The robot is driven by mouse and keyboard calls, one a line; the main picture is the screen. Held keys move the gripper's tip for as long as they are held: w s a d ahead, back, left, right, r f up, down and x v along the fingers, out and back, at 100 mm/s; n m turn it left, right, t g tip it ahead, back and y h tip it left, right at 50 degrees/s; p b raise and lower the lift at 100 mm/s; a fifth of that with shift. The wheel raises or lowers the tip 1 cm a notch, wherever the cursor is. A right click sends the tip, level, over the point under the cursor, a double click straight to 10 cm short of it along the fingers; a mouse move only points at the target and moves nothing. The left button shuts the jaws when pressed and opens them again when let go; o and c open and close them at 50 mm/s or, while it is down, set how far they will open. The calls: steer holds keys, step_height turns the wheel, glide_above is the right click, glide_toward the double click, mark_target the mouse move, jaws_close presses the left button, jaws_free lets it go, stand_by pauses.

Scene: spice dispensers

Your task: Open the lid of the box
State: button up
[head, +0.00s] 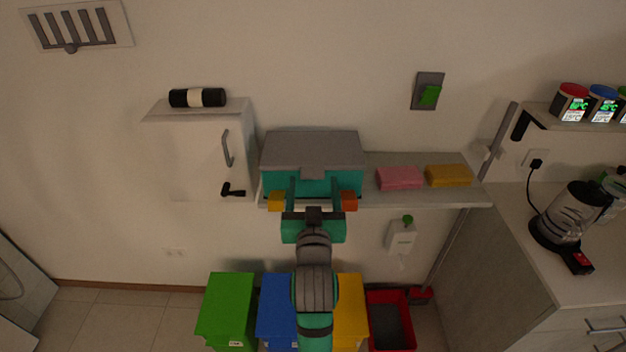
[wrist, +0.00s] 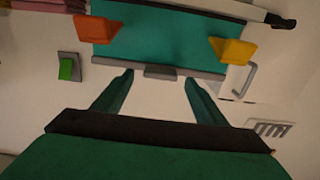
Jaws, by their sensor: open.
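The box (head: 272,183) stands on the shelf, with a teal body and a grey lid (head: 311,147). The lid is closed, with a small grey tab at its front middle. In the wrist view, which looks upside down, the teal front (wrist: 155,42) fills the upper middle, and the lid's front edge and tab (wrist: 160,72) show below it. My gripper (head: 313,182) is open and empty in front of the box, its fingers on either side of the tab. In the wrist view, the fingertips (wrist: 158,76) flank the tab. I cannot tell whether they touch the box.
An orange block (head: 349,201) and a yellow block (head: 276,201) show by the box's lower front. A white cabinet (head: 187,160) stands close on the left. Coloured bins (head: 228,305) stand below.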

steer(key=shift+w, duration=1.35)
steer(key=c, duration=1.5)
